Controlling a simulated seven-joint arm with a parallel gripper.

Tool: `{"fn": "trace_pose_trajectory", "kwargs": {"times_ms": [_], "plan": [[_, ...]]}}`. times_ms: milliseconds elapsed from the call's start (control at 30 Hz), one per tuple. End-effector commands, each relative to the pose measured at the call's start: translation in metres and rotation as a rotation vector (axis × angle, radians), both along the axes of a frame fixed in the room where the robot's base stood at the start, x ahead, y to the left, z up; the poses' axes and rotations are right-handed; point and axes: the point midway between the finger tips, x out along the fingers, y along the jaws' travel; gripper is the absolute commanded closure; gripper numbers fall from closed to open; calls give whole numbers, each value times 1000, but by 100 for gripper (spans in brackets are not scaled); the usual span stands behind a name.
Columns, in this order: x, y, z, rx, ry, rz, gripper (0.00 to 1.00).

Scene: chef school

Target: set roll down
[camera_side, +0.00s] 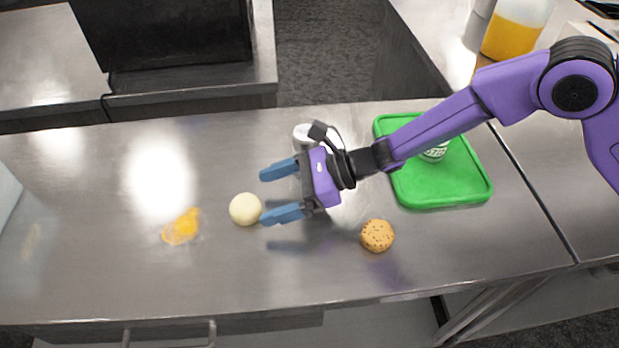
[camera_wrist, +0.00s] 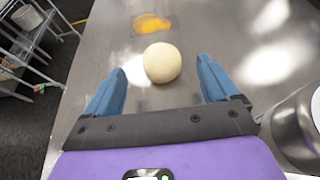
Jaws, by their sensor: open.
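A pale round ball (camera_side: 245,209), perhaps dough, rests on the steel counter just past my gripper's fingertips. A brown speckled roll (camera_side: 377,235) lies on the counter to the right, in front of the green tray, and is not in the wrist view. My gripper (camera_side: 265,197) is open, its two blue fingers pointing left, with nothing clamped between them. In the wrist view the pale ball (camera_wrist: 162,63) shows between and around the level of the fingertips, with gaps on both sides.
A green tray (camera_side: 462,196) holds a green-labelled can (camera_side: 434,153), partly behind my arm. The front left counter is clear.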

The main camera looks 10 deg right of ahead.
Motion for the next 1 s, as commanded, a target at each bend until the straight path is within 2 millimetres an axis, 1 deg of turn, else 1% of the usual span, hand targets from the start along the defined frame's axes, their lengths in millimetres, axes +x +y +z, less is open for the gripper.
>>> {"fn": "trace_pose_trajectory", "kwargs": {"times_ms": [33, 200, 400, 533, 833, 933, 967, 1000], "plan": [[0, -9, 4, 0, 1, -3, 12], [1, -37, 16, 0, 0, -2, 12], [0, -60, 25, 0, 0, -1, 12], [0, -67, 28, 1, 0, 0, 12], [-1, -69, 29, 0, -4, 6, 12], [-12, -73, 36, -6, -38, 61, 12], [-18, -76, 40, -10, -58, 91, 12], [-28, -81, 47, -17, -95, 145, 12]]}}
